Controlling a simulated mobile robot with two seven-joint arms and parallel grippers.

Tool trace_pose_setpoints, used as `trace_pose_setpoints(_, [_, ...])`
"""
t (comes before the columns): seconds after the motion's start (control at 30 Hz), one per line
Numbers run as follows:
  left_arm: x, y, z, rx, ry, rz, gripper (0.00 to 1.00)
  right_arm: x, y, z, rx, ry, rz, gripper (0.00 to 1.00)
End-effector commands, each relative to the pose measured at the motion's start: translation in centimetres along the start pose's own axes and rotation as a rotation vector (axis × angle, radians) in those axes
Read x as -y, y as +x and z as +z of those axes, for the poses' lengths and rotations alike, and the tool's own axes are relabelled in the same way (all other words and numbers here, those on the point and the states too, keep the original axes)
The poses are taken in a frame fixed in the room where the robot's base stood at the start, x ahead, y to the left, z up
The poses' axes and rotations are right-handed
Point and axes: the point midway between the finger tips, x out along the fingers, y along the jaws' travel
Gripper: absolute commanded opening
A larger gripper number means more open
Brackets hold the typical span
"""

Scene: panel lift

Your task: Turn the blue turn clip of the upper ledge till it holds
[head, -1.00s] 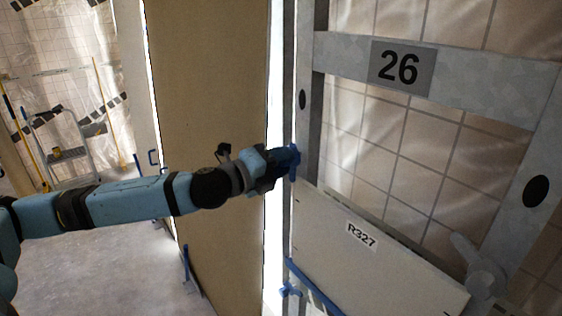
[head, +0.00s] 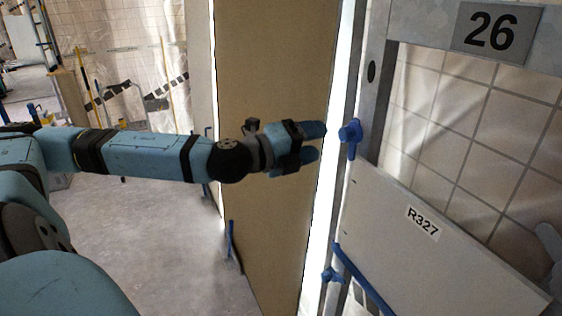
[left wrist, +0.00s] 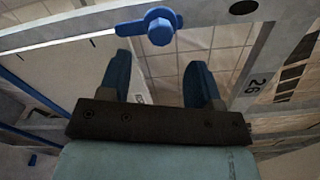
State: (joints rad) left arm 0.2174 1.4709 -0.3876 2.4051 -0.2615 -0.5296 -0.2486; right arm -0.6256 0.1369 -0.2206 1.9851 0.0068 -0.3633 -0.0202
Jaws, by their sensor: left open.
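The blue turn clip (head: 350,133) sits on the grey upright of the frame, at the upper left corner of the pale panel R327 (head: 395,235). Its wing points down toward the panel's corner; I cannot tell how far it overlaps the panel. In the left wrist view the clip (left wrist: 160,26) shows its round hub, with the wing to the left. My left gripper (head: 315,142) is open and empty, a little left of the clip and apart from it. In the left wrist view its fingers (left wrist: 160,63) stand apart below the clip. My right gripper is not in view.
A lower blue clip (head: 332,275) and a blue bar (head: 362,282) are at the panel's lower left. A grey clip (head: 549,245) shows at the right edge. A tall brown board (head: 270,75) stands behind my left arm.

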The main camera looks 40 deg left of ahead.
Motion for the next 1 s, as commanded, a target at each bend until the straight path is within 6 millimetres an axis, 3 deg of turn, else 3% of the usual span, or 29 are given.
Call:
trace_pose_setpoints(0.1, [-0.5, -1.0, -0.3, -0.004, 0.007, 0.004, 0.58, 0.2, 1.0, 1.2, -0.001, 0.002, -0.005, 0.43])
trace_pose_setpoints(0.7, [-0.1, -4.2, -0.4, -0.008, 0.007, 0.0, 0.58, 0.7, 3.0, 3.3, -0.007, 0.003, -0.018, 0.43])
trace_pose_setpoints(0.77, [0.8, -4.4, 0.1, -0.005, -0.002, 0.001, 0.58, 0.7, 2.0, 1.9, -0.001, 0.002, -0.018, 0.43])
trace_pose_setpoints(1.0, [0.7, -5.4, 0.5, 0.001, -0.001, 0.003, 0.58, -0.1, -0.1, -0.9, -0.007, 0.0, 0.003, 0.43])
